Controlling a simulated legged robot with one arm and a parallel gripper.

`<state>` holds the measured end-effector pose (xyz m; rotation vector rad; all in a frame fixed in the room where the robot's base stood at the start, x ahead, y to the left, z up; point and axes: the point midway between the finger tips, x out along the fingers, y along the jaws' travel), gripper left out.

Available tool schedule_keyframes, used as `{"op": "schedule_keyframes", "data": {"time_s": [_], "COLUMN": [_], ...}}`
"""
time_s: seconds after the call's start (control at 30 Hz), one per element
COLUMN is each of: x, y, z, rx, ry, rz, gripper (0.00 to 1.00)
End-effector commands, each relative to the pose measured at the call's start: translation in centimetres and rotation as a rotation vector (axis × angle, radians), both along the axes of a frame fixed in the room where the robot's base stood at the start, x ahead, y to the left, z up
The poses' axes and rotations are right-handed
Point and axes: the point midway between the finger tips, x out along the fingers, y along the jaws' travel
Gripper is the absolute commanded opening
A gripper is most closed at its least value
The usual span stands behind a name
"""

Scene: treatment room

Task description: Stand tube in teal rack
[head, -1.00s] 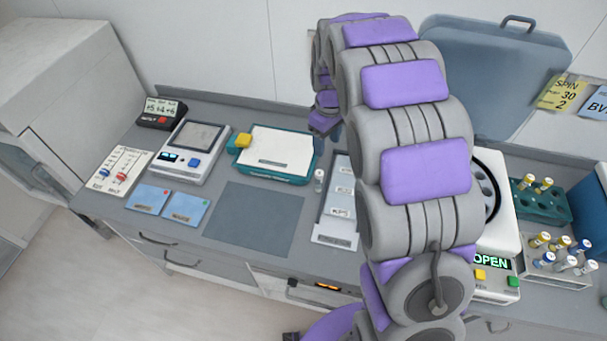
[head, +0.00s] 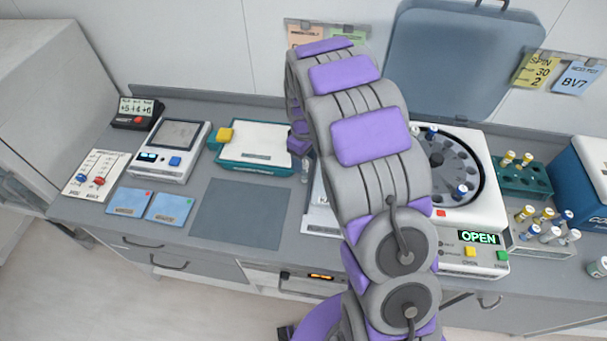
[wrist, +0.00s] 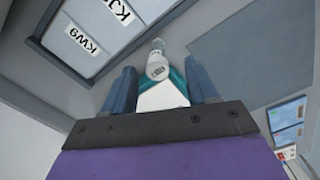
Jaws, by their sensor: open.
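The teal rack (head: 538,193) stands at the right, beside the centrifuge. Two yellow-capped tubes (head: 507,158) stand in its back row and several of its holes are empty.
The open centrifuge (head: 468,215) holds tubes and its screen reads OPEN. A pale rack (head: 530,243) with several capped tubes stands in front of the teal rack, and a blue box (head: 585,170) to its right. The grey mat (head: 240,213) is bare.

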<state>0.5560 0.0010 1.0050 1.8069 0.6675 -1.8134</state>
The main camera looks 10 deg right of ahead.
Motion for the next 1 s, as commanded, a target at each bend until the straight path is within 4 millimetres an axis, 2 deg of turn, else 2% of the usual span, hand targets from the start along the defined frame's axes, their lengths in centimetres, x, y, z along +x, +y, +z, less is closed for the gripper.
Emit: {"op": "schedule_keyframes", "data": {"time_s": [0.37, 0.63, 1.0], "x": [0.4, 0.4, 0.4], "y": [-0.1, 0.1, 0.1], "z": [-4.7, -5.0, -5.0], "rx": [0.004, 0.002, 0.002], "ry": [0.003, -0.001, -0.001], "rz": [0.000, 0.000, 0.000], "gripper": [0.58, 0.58, 0.23]}}
